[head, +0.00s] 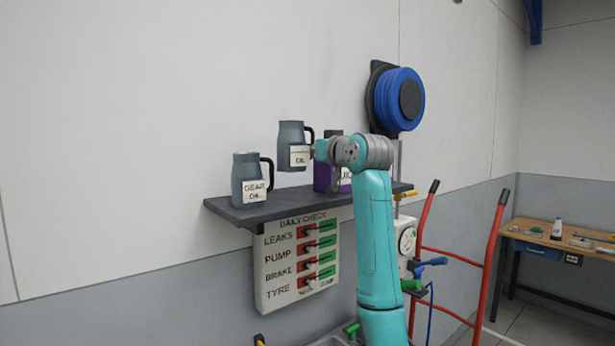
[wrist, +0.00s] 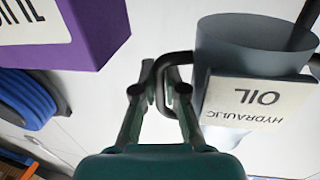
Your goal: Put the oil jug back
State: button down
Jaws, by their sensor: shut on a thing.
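The oil jug (head: 291,133) is grey-blue with a dark handle and a white label; the wrist view shows this jug (wrist: 245,45) upside down, labelled HYDRAULIC OIL. My gripper (head: 314,150) is at the handle on the jug's right side. In the wrist view my gripper (wrist: 162,88) is shut on the dark handle. The jug looks upright and raised above the dark wall shelf (head: 240,214), with wall showing beneath it. A similar jug labelled GEAR OIL (head: 247,170) stands on the shelf's left end.
A purple container (head: 322,177) stands on the shelf right of the held jug, partly hidden by my arm; it also shows close in the wrist view (wrist: 100,30). Shelf space between it and the gear oil jug looks free. A check board (head: 262,275) hangs below; a blue reel (head: 395,98) is above right.

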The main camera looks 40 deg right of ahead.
jog(key=shift+w+f, duration=0.25)
jog(key=shift+f, duration=0.8)
jog(key=shift+w+f, duration=0.2)
jog(key=shift+f, duration=0.9)
jog(key=shift+w+f, duration=0.25)
jog(key=shift+f, duration=0.8)
jog(key=shift+w+f, duration=0.35)
jog(key=shift+w, duration=0.05)
jog(key=shift+f, duration=0.15)
jog(key=c, duration=1.2)
grip_release()
jog(key=shift+c, duration=0.2)
